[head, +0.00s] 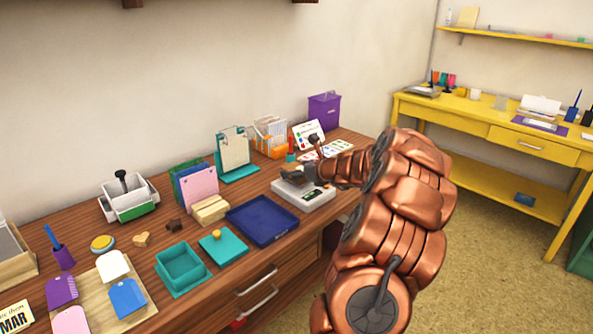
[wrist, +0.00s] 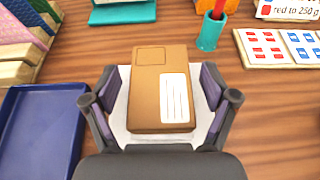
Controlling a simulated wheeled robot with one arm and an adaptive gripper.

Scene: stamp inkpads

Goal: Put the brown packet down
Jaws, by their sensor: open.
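The brown packet (wrist: 158,62) has a white lined label and lies flat on the pale plate of a scale (wrist: 122,118) in the wrist view. My gripper (wrist: 160,88) is open, with one finger on each side of the packet. A gap shows between the packet and each finger. In the head view the scale (head: 305,198) stands near the desk's front edge at the right. There my gripper (head: 308,175) is low over it, and the packet is small and partly hidden.
A dark blue tray (head: 262,220) lies just left of the scale. A teal cup with a red stick (wrist: 211,28) and a card with red and blue pictures (wrist: 275,48) stand behind and to the right.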

